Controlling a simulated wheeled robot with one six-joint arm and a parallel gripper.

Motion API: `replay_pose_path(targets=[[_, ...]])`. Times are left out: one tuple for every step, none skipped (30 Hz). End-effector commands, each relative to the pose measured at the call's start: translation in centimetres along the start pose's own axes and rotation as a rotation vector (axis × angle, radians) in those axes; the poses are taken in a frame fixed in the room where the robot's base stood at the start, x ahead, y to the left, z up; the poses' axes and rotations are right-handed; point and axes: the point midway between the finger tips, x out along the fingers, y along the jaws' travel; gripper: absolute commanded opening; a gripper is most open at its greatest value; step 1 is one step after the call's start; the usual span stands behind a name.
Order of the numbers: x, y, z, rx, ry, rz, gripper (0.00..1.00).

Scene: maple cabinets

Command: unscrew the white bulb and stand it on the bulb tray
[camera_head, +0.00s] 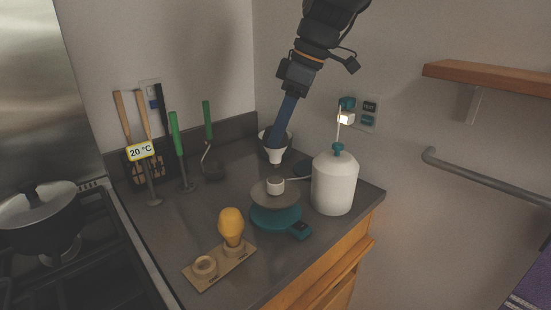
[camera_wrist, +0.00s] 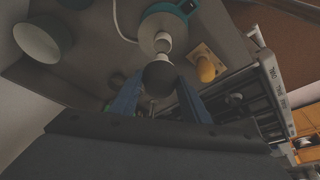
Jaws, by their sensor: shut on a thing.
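The white bulb (camera_head: 275,156) hangs neck down from my gripper (camera_head: 281,138), whose blue fingers are shut on it. In the wrist view the bulb (camera_wrist: 159,74) looks dark between the fingertips (camera_wrist: 160,86). Its lower end is above the small white socket (camera_head: 275,186), with a gap between them in the head view. The socket stands on a round plate over a teal base (camera_head: 272,218). The beige bulb tray (camera_head: 208,283) lies at the counter's front, with a yellow bulb (camera_head: 231,224) standing in one holder and the other ring holder (camera_head: 204,266) empty.
A white canister (camera_head: 334,184) with a teal top stands close right of the socket. A bowl (camera_head: 264,143) is behind the bulb. Green- and wooden-handled utensils (camera_head: 177,135) stand at the back left. A stove with a pot (camera_head: 40,220) is at left. A wooden shelf (camera_head: 487,79) juts out at right.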

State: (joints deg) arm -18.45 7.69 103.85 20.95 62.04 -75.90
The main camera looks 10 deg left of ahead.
Motion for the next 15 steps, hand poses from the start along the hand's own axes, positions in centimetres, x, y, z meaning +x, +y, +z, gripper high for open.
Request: replay_pose_path(targets=[[-0.3, 0.0, -0.1, 0.000, 0.000, 0.000, 0.21], [-0.5, 0.0, -0.2, 0.000, 0.000, 0.001, 0.21], [-0.7, 0.0, -0.2, 0.000, 0.000, 0.001, 0.21], [-0.8, 0.0, -0.3, 0.000, 0.000, 0.001, 0.21], [-0.9, 0.0, -0.3, 0.000, 0.000, 0.001, 0.21], [-1.1, 0.0, -0.4, 0.000, 0.000, 0.001, 0.21], [-1.2, 0.0, -0.5, 0.000, 0.000, 0.001, 0.21], [-1.3, 0.0, -0.5, 0.000, 0.000, 0.001, 0.21], [-1.5, 0.0, -0.6, 0.000, 0.000, 0.001, 0.21], [-1.6, 0.0, -0.6, 0.000, 0.000, 0.001, 0.21], [-1.8, 0.0, -0.7, 0.000, 0.000, 0.001, 0.21], [-1.9, 0.0, -0.7, 0.000, 0.000, 0.001, 0.21], [-2.1, 0.0, -0.8, 0.000, 0.000, 0.001, 0.21], [-2.2, 0.0, -0.8, 0.000, 0.000, 0.001, 0.21], [-2.3, 0.0, -0.8, 0.000, 0.000, 0.001, 0.21]])
